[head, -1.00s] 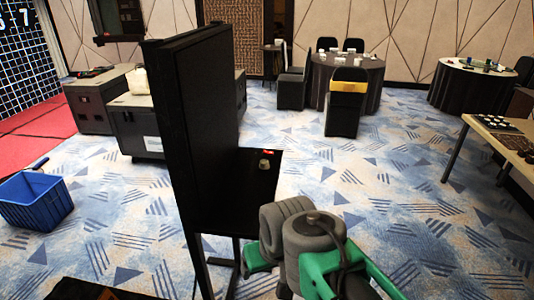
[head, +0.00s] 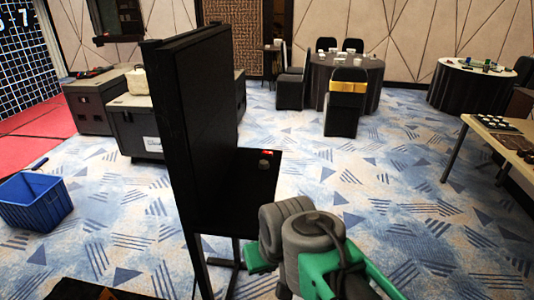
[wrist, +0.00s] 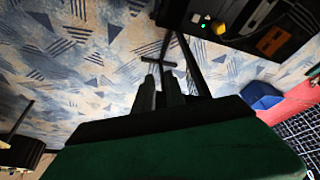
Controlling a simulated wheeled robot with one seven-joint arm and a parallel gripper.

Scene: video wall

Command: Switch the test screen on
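The test screen (head: 207,115) is a tall black panel on a stand, seen nearly edge-on in the head view; its display face is hidden. A black shelf (head: 232,205) juts out beside it, with a small red light (head: 266,152) and a small dark knob (head: 264,165) on it. My grey and green arm is in front of and to the right of the shelf, and its hand end is mostly hidden there. In the wrist view, my gripper's dark fingers (wrist: 159,97) point at the floor and a dark stand foot; their gap is unclear. I see no held object.
A blue crate (head: 36,202) stands on the carpet at left, with dark cases (head: 137,130) behind. A black surface (head: 70,290) is at the bottom left. Tables (head: 345,85) and chairs stand at the back, another table (head: 490,128) at right. The carpet between is clear.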

